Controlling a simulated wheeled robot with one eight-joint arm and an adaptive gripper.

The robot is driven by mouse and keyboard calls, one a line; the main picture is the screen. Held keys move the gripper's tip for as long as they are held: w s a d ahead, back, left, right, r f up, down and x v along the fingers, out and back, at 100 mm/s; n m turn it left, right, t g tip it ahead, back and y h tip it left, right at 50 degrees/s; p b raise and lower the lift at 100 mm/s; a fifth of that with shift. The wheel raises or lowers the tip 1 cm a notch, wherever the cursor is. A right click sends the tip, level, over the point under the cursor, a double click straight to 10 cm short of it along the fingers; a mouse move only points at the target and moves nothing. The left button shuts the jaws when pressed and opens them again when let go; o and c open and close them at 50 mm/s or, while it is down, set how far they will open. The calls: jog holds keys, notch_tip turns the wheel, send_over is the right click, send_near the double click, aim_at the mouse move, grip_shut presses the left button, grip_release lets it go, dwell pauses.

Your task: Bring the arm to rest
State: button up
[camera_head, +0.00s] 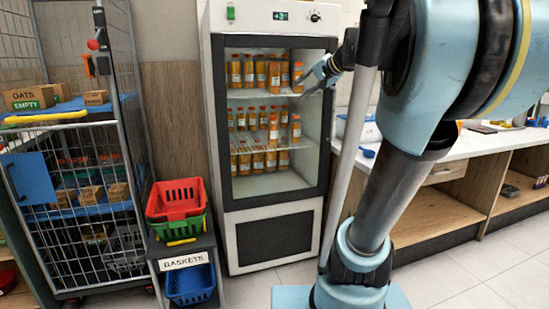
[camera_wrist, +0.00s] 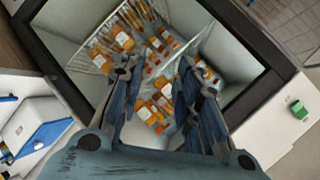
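My arm reaches from the right side of the head view toward the fridge. My gripper (camera_head: 310,83) is at the upper right of the fridge opening, near the top shelf's right end. In the wrist view my gripper (camera_wrist: 158,66) has its two fingers spread apart, with nothing visibly held between them. The white and black fridge (camera_head: 272,216) holds several orange juice bottles (camera_head: 248,71) on wire shelves. The bottles (camera_wrist: 123,39) also show beyond and between the fingers in the wrist view. Part of the fridge's right edge is hidden behind my arm.
A wire cage trolley (camera_head: 86,205) with boxes stands at the left. Red and green baskets (camera_head: 176,199) sit on a stand, with a blue basket (camera_head: 190,284) below. A white counter (camera_head: 480,145) runs along the right. Floor shows in front of the fridge.

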jog(key=s+d+f+n+g+h, duration=0.2)
jog(key=s+f, duration=0.7)
jog(key=f, duration=0.4)
jog(key=s+d+f+n+g+h, duration=0.1)
jog(key=s+d+f+g+h, duration=0.2)
jog(key=s+f, duration=0.7)
jog(key=s+d+f+n+g+h, duration=0.2)
jog(key=s+f, duration=0.7)
jog(key=f, duration=0.7)
jog(key=shift+s+d+n+g, duration=0.3)
jog(key=shift+s+d, duration=0.1)
jog(key=shift+d, duration=0.25)
jog(key=shift+w+f, duration=0.1)
jog(key=shift+w+f, duration=0.15)
jog(key=shift+w, duration=0.2)
